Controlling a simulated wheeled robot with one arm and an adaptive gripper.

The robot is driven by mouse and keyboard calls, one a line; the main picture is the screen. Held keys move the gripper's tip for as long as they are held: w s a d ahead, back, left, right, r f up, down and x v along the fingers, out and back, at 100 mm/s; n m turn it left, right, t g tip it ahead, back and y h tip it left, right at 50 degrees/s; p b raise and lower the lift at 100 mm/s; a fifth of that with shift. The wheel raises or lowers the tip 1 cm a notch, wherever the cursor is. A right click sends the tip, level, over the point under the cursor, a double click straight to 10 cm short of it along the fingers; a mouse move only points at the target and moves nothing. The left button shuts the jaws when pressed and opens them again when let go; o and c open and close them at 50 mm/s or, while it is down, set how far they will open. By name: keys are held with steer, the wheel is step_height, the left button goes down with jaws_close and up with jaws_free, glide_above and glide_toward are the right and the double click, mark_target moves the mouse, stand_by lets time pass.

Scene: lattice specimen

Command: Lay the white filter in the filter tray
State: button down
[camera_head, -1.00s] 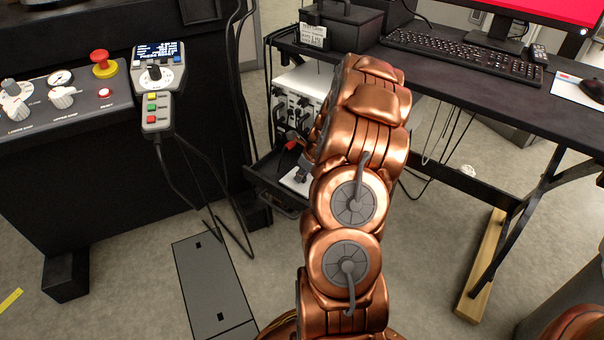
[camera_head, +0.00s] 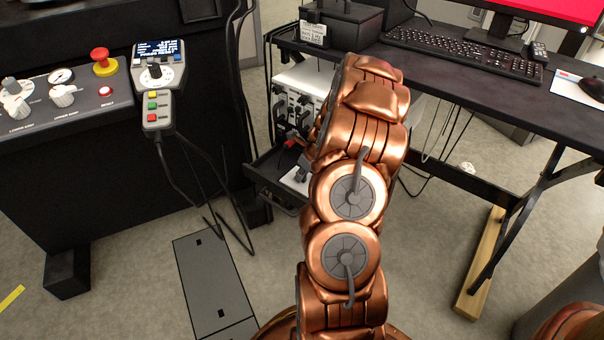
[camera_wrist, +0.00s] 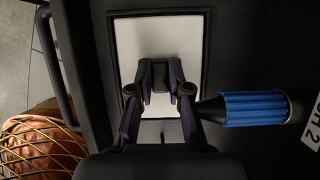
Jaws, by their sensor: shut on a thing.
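The white filter (camera_wrist: 128,50) is a flat white rectangle in the wrist view, inside a thin dark raised frame, which looks like the filter tray (camera_wrist: 207,55). My gripper (camera_wrist: 160,88) is over the middle of the white filter, its two dark fingers closed in on a small dark part there. The fingers hide the contact, and I cannot tell whether the filter rests on the tray floor. In the head view, my copper arm hides the gripper; a white patch (camera_head: 296,182) shows left of the arm, in a dark open drawer (camera_head: 262,172).
A blue-handled cylinder (camera_wrist: 255,108) lies right of the gripper, close to its right finger. A dark rail (camera_wrist: 56,70) runs along the left. In the head view, a desk (camera_head: 455,85) stands right and a control console (camera_head: 60,110) left. Hanging cables lie between console and drawer.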

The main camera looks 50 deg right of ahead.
steer(key=c, duration=1)
jaws_free()
steer(key=o, duration=0.5)
steer(key=shift+c, duration=0.2)
steer(key=shift+d, duration=0.1)
steer(key=shift+r, duration=0.2)
